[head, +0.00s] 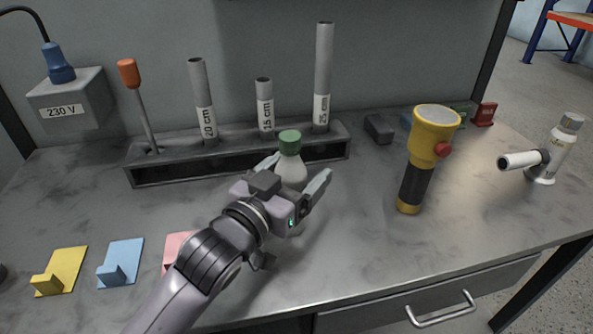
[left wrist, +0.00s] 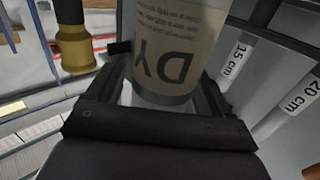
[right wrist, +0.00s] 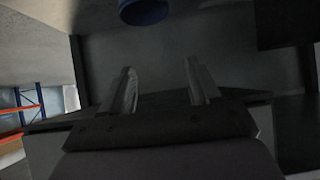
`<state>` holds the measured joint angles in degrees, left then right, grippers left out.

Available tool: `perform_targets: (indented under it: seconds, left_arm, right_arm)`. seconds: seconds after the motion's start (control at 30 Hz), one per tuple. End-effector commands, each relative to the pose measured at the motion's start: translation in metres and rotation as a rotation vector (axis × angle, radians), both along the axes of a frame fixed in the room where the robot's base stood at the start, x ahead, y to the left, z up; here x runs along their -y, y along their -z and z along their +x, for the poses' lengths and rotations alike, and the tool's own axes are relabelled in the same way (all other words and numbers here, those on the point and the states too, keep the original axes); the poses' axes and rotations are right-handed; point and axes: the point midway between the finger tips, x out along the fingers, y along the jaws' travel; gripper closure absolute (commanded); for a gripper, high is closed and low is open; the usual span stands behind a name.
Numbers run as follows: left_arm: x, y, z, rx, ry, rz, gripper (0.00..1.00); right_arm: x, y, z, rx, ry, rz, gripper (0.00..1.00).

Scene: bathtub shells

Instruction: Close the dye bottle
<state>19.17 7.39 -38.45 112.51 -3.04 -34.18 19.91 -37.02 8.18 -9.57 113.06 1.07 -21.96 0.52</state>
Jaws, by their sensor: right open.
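The dye bottle (head: 292,171), pale with a green cap (head: 290,142) on its top, stands upright near the middle of the bench, in front of the tube rack. The bottle's base is hidden behind my gripper in the head view. My right gripper (right wrist: 163,85) is open and empty, outside the head view.
The rack (head: 240,160) holds several labelled tubes and an orange-handled screwdriver (head: 130,75). Coloured holders (head: 122,260) lie at front left. The bench between bottle and flashlight is clear.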

Motion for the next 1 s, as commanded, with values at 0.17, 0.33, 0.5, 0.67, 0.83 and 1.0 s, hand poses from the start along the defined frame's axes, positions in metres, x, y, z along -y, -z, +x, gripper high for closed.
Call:
perform_targets:
  seconds: [0.17, 0.33, 0.5, 0.67, 0.83, 1.0]
  left_arm:
    - [0.000, -0.001, 0.000, 0.001, 0.000, -0.001, 0.19]
    - [-0.003, -0.003, -0.005, -0.001, 0.000, -0.001, 0.19]
    - [-0.017, -0.003, -0.025, -0.001, 0.000, -0.001, 0.19]
    - [-0.033, -0.002, -0.049, -0.001, 0.001, 0.001, 0.19]
    - [-0.049, -0.002, -0.074, -0.002, 0.000, 0.000, 0.19]
    - [-0.061, -0.002, -0.091, -0.002, 0.000, 0.001, 0.19]
  right_arm:
    - [0.000, -0.001, 0.000, 0.002, -0.001, 0.000, 0.39]
    - [0.000, -0.002, 0.001, 0.004, 0.000, -0.001, 0.39]
    - [0.001, -0.002, 0.001, 0.004, 0.000, -0.001, 0.39]
    - [0.001, -0.001, 0.001, 0.004, 0.001, -0.001, 0.39]
    - [0.001, 0.000, 0.001, 0.003, 0.001, -0.001, 0.39]
    - [0.001, 0.002, 0.001, 0.001, 0.002, -0.001, 0.39]
